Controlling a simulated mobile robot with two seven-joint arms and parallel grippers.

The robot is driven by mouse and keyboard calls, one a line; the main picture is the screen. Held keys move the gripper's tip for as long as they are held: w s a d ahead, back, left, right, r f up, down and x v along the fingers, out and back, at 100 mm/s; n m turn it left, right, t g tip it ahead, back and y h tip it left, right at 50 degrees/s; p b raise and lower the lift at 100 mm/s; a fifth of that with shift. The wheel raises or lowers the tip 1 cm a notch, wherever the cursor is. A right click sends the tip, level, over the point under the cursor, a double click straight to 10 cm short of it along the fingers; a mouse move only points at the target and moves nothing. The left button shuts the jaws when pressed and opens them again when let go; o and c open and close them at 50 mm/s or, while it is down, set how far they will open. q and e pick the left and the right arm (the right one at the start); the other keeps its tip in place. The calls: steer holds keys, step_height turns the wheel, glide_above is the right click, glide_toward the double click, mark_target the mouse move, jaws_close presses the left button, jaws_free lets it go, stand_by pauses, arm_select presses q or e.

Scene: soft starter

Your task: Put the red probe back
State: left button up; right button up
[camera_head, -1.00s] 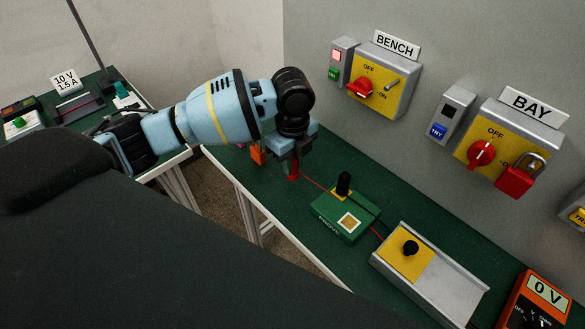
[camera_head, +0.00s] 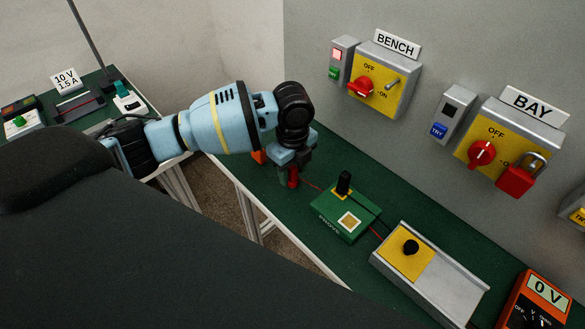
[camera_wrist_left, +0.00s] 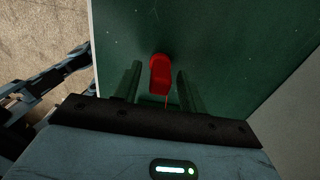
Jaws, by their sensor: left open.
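In the left wrist view the red probe (camera_wrist_left: 160,75) shows between the two spread fingers (camera_wrist_left: 158,86), with dark gaps on both sides. The probe's lower end is hard to make out.
A grey tray with a yellow plate and black knob (camera_head: 388,262) and an orange meter (camera_head: 535,303) stand to the right. The grey wall with the BENCH box (camera_head: 397,95) rises behind.

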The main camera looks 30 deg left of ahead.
mark_target(293, 167)
arm_select(q)
steer(key=shift+r, duration=0.1)
step_height(293, 167, up, 12)
steer(key=shift+p, duration=0.35)
arm_select(e)
steer(key=shift+w+r, duration=0.45)
steer(key=shift+r, duration=0.05)
steer(key=shift+r, duration=0.1)
